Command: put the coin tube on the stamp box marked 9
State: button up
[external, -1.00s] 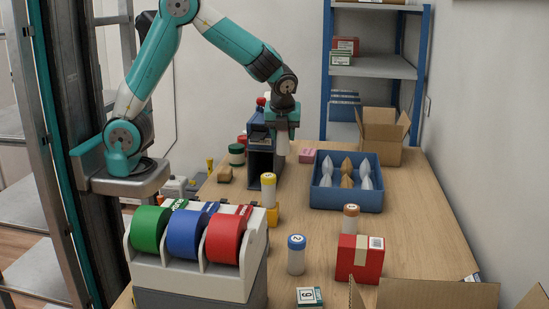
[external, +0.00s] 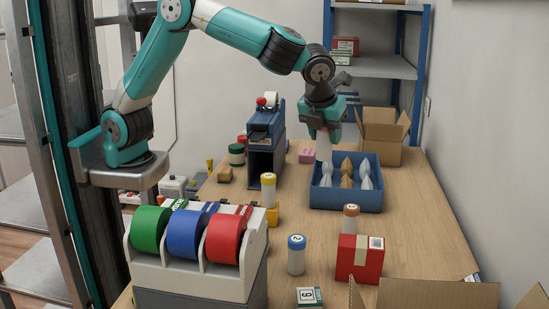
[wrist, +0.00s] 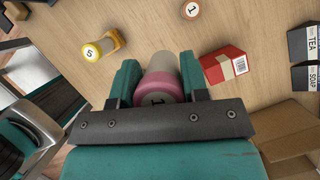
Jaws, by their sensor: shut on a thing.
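In the wrist view the held tube has a pink cap (wrist: 157,96) marked 1 between the jaws (wrist: 158,85). A small dark-green and white stamp box (external: 309,297) lies at the near edge of the counter; its digit reads as 6 or 9. Other tubes stand about: a blue-capped one marked 2 (external: 296,255), a yellow-capped one (external: 268,190) at a yellow block, and a brown-capped one (external: 351,219) behind the red parcel.
A blue crate (external: 345,201) holds several wrapped items. A red parcel (external: 350,268) stands near the front right. A tape dispenser (external: 195,276) with green, blue and red rolls is at front left. Open cartons stand at back right (external: 381,149) and front right (external: 440,295).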

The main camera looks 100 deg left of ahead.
jog(key=w+d+r+m, duration=0.1)
jog(key=w+d+m, duration=0.1)
jog(key=d, duration=0.9)
jog(key=m+t+h+p, duration=0.1)
jog(key=m+t, duration=0.1)
jog(key=m, duration=0.1)
send_over(312, 293)
notch_tip(312, 293, down, 14)
jog(key=shift+f+p, duration=0.6)
jog(key=shift+f, duration=2.2)
jog(key=shift+f, duration=0.15)
jog(key=o, duration=1.1)
